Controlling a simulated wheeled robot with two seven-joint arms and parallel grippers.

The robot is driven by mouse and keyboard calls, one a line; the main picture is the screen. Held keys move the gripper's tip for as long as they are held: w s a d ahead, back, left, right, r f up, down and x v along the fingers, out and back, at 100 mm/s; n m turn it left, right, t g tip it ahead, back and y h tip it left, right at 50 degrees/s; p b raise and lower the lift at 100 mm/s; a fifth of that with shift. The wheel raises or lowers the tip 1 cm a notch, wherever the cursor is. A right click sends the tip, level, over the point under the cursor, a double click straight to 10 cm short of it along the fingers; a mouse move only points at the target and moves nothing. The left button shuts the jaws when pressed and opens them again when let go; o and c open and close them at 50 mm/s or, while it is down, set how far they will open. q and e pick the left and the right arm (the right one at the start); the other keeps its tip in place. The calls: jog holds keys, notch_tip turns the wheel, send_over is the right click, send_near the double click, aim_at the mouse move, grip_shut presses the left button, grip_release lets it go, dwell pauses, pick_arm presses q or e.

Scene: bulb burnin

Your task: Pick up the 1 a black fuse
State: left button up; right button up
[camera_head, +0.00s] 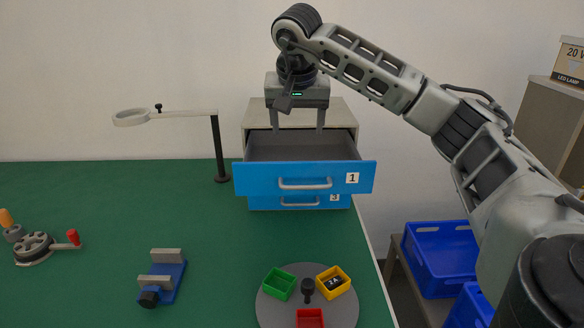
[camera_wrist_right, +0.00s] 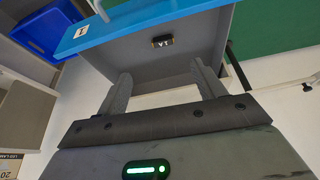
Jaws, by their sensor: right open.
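A small black fuse (camera_wrist_right: 162,41) with light markings lies in the open top drawer in the right wrist view, near the inner side of the front. The fuse is hidden behind the drawer front in the head view. The blue drawer front (camera_head: 262,178) bears the label 1. My right gripper (camera_head: 297,128) points down over the open drawer, with its fingers apart and nothing between them. In the right wrist view its fingers (camera_wrist_right: 160,75) are spread, with the fuse beyond them. My left gripper is not in view.
A round grey turntable (camera_head: 278,315) carries green, yellow and red bins; the yellow bin (camera_head: 347,283) holds dark pieces. A blue vise (camera_head: 170,272), a lamp stand (camera_head: 217,150) and a crank device (camera_head: 35,245) stand on the green table. Blue crates (camera_head: 440,275) are at right.

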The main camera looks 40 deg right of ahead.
jog(key=x, duration=0.6)
jog(key=shift+w+f, duration=0.1)
jog(key=shift+f, duration=0.3)
jog(key=shift+w+p+x, duration=0.15)
jog(key=shift+p+x, duration=0.25)
jog(key=shift+x, duration=1.15)
jog(key=shift+w+p+x, duration=0.2)
jog(key=shift+p+x, duration=0.2)
jog(key=shift+x, duration=1.15)
jog(key=shift+r, duration=0.15)
jog(key=c, duration=1.1)
